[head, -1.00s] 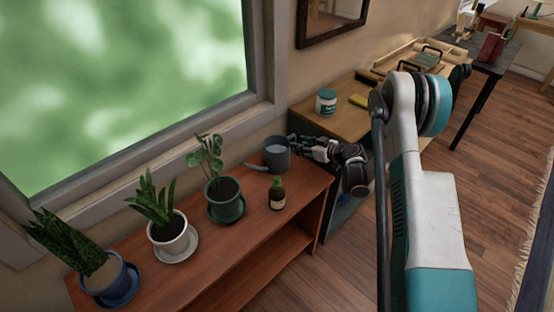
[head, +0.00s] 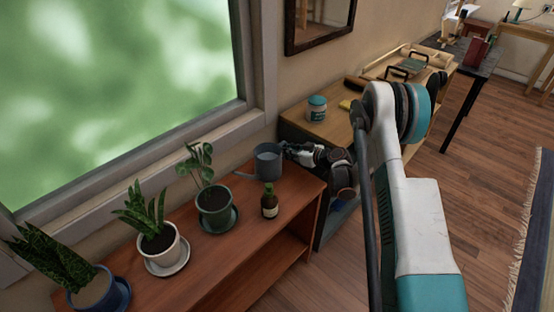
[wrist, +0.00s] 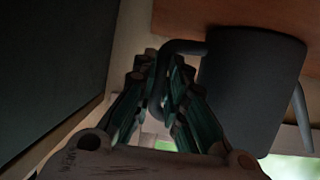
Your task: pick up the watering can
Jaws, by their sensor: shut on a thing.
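The grey watering can (head: 268,163) is upright at the right end of the wooden plant shelf, its spout toward the left in the head view. I cannot tell whether its base touches the shelf. My gripper (head: 290,151) is at the can's right side, where the fingers are small and partly dark. In the wrist view, the can (wrist: 250,85) is just right of my gripper (wrist: 168,95). The fingers are closed around its curved handle (wrist: 183,46). Part of the handle is hidden between the fingers.
A brown bottle (head: 269,203) stands just in front of the can. Potted plants, the nearest in a green pot (head: 215,215), line the shelf (head: 240,262) to the left. A wooden cabinet with a teal-labelled jar (head: 317,108) is on the right. The window wall is behind.

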